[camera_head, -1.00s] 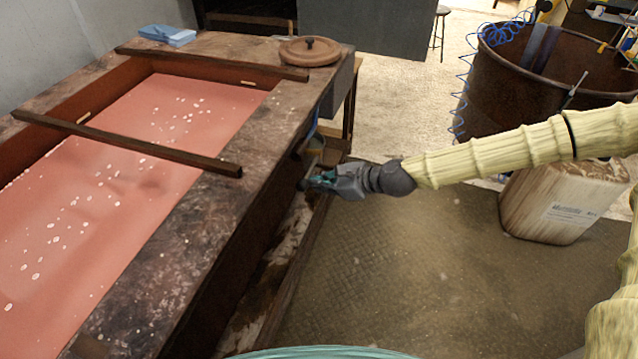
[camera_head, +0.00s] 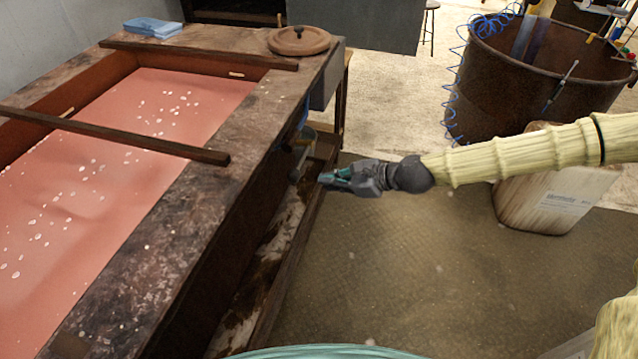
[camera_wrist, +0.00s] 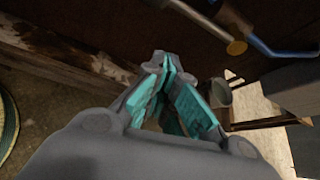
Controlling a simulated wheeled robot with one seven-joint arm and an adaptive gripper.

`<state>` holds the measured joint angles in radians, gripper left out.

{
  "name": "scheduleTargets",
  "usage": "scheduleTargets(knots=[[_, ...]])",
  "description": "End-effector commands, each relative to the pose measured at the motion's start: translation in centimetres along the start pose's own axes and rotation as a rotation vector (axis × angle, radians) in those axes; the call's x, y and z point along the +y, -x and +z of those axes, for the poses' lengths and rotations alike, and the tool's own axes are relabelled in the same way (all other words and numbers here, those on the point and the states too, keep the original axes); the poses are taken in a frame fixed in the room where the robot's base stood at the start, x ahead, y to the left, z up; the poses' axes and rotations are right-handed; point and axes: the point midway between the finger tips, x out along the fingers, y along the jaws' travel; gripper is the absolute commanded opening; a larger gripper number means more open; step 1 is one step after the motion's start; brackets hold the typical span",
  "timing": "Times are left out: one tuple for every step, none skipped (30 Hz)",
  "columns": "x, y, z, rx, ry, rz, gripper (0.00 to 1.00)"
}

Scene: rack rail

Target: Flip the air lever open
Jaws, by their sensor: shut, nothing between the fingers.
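What looks like the air lever, a thin metal bar with a blue sleeve (camera_wrist: 285,53), shows at the upper right of the wrist view. Beside it is a short metal pipe with a brass-coloured end (camera_wrist: 236,47). In the head view a bit of blue (camera_head: 303,114) and a small pale fitting (camera_head: 296,175) show on the vat's dark right side; the lever's exact position is too small to tell. My gripper (camera_head: 323,179) is shut and empty, just right of that fitting and apart from it. Its teal fingers (camera_wrist: 167,62) meet in the wrist view, left of the pipe and lever.
The vat (camera_head: 190,215) holds pink liquid, with wooden bars across it. A round lid (camera_head: 298,42) and blue cloth (camera_head: 153,27) lie on its rim. A stained jug (camera_head: 550,195) and rusty drum (camera_head: 540,75) stand right, near my arm.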

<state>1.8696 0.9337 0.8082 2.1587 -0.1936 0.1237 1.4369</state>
Motion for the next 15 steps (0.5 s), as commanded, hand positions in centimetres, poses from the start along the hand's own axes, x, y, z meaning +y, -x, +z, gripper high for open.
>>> scheduleTargets(knots=[[-0.2, 0.9, 0.0, 0.0, 0.0, -0.003, 0.0], [-0.3, 1.3, 0.0, 0.001, -0.001, -0.003, 0.0], [-0.3, 1.9, 0.0, 0.0, -0.001, -0.003, 0.0], [-0.4, 2.3, 0.0, 0.0, -0.001, -0.003, 0.0], [-0.4, 2.6, 0.0, 0.0, -0.001, -0.003, 0.0], [-0.4, 3.0, 0.0, 0.001, 0.0, -0.002, 0.0], [-0.4, 3.3, -0.1, 0.001, 0.0, -0.001, 0.0], [-0.4, 3.5, -0.1, 0.001, -0.001, -0.001, 0.0], [-0.5, 3.8, -0.1, 0.001, -0.001, -0.002, 0.0], [-0.5, 4.0, -0.1, 0.001, -0.001, -0.002, 0.0], [-0.6, 4.2, -0.1, 0.001, -0.001, -0.002, 0.0], [-0.6, 4.4, -0.1, 0.001, -0.001, -0.002, 0.0], [-0.5, 4.5, -0.1, 0.001, -0.001, -0.002, 0.0], [-0.5, 4.5, -0.1, 0.001, -0.001, -0.001, 0.0], [-0.5, 4.6, -0.2, 0.001, -0.001, -0.001, 0.0]])
